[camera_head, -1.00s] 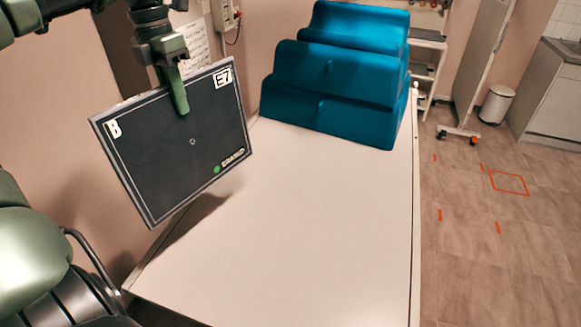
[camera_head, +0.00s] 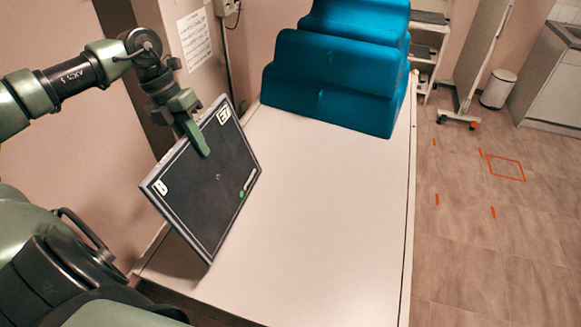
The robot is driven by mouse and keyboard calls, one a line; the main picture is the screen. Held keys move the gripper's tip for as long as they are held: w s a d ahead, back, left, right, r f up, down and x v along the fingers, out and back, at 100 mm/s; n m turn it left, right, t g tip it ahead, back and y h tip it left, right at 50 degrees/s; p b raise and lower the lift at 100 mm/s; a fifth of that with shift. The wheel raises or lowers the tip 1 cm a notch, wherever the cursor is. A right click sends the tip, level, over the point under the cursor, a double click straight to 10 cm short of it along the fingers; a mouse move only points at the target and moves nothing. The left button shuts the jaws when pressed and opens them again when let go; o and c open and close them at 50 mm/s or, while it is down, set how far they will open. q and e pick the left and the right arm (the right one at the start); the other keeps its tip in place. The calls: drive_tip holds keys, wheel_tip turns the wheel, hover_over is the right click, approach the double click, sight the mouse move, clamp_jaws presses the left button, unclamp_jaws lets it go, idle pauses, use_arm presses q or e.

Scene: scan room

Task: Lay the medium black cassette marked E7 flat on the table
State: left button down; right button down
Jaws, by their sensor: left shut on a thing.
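The black cassette (camera_head: 217,190) has a grey rim, a white B at its left corner, a framed E7 mark at its top corner and a green dot at the lower right. My left gripper (camera_head: 199,138) is shut on its upper edge, one green finger lying over the dark face. The cassette is tilted, face towards me, over the left side of the white table (camera_head: 330,220). Its lower corner is close to the table top; I cannot tell whether it touches. My right gripper is not in view.
Blue foam wedges and bolsters (camera_head: 330,85) are piled at the table's far end. The middle and right of the table are bare. A wall stands close along the left. A white bin (camera_head: 497,89) and a wheeled stand (camera_head: 458,122) are on the floor beyond.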

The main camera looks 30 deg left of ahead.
use_arm(q)
drive_tip(key=w+d+h+p, duration=0.1)
drive_tip(key=w+d+p, duration=0.2)
drive_tip(key=d, duration=0.8)
drive_tip(key=w+d+h+p, duration=0.1)
drive_tip(key=w+d+p, duration=0.1)
drive_tip(key=d, duration=0.9)
drive_tip(key=s+a+f+t+h+b, duration=0.1)
drive_tip(key=a+f+h+b, duration=0.2)
drive_tip(key=f+b, duration=0.6)
drive_tip(key=s+a+f+t+h+b, duration=0.1)
drive_tip(key=a+f+h+b, duration=0.2)
drive_tip(key=a+f+b, duration=0.3)
wheel_tip(320, 180, down, 4)
drive_tip(key=b, duration=0.7)
drive_tip(key=shift+f+h, duration=0.25)
drive_tip(key=shift+h, duration=0.05)
drive_tip(key=shift+a, duration=0.1)
drive_tip(key=c, duration=1)
unclamp_jaws()
drive_tip(key=shift+s+a, duration=0.1)
drive_tip(key=shift+a, duration=0.05)
